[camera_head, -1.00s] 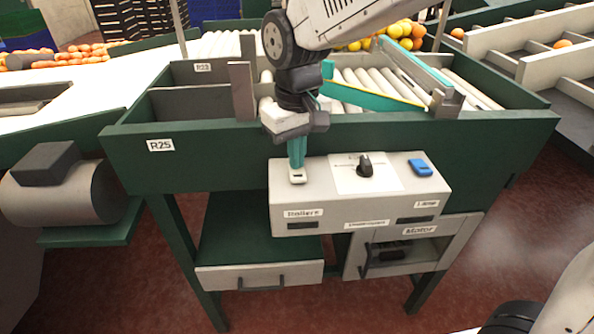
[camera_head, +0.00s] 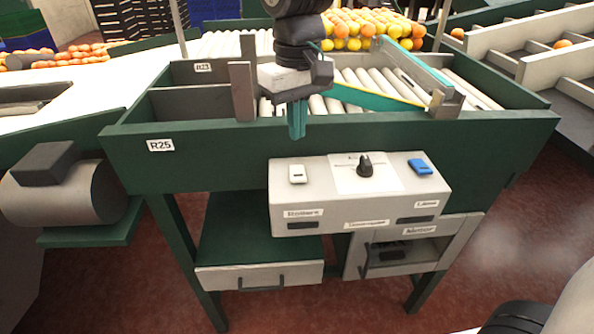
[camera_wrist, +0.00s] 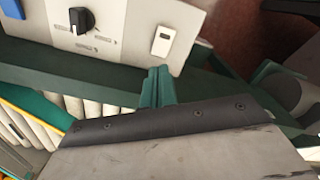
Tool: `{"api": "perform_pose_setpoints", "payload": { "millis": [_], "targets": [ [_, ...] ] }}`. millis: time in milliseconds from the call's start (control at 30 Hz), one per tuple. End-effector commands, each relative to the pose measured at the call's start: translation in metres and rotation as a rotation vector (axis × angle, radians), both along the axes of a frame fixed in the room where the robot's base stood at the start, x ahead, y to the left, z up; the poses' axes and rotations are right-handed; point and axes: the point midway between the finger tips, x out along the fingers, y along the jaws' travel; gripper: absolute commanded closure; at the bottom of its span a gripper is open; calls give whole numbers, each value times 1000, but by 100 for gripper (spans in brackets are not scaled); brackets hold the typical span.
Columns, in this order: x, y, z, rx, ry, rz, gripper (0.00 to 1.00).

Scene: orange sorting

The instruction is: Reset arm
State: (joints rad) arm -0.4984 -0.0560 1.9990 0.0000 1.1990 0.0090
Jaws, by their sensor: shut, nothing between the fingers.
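My gripper (camera_head: 297,133) hangs pointing down in front of the green side wall of the roller table, above the grey control box (camera_head: 330,222). Its teal fingers are together with nothing between them. A gap separates the fingertips from the white rocker switch (camera_head: 297,174) on the box's left. In the wrist view the shut fingers (camera_wrist: 157,75) show beside the box, with the white switch (camera_wrist: 163,40) to their upper right. A black knob (camera_head: 365,166) sits mid-box and a blue switch (camera_head: 420,167) at its right.
The green roller table (camera_head: 480,130) has raised walls and a teal diverter bar (camera_head: 375,97) behind my gripper. Oranges (camera_head: 370,28) lie at the back. A drawer (camera_head: 262,275) and an open motor compartment (camera_head: 400,252) are below. A grey motor drum (camera_head: 70,200) stands at the left.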

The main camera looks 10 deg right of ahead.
Motion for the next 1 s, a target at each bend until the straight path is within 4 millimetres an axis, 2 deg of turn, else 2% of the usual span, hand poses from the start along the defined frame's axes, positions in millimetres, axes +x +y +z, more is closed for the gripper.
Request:
{"api": "perform_pose_setpoints", "payload": {
  "millis": [467,567,600,667,867,1000],
  "targets": [
    [0,0,2,-1,2,1,100],
    [-7,-4,-7,-12,23,2,100],
    [-15,-9,-12,-20,35,1,100],
    [-30,-24,-16,-25,45,-13,100],
    [-89,-100,-20,-20,40,-139,100],
    [-136,-149,-26,-7,11,-255,100]
  ]
}}
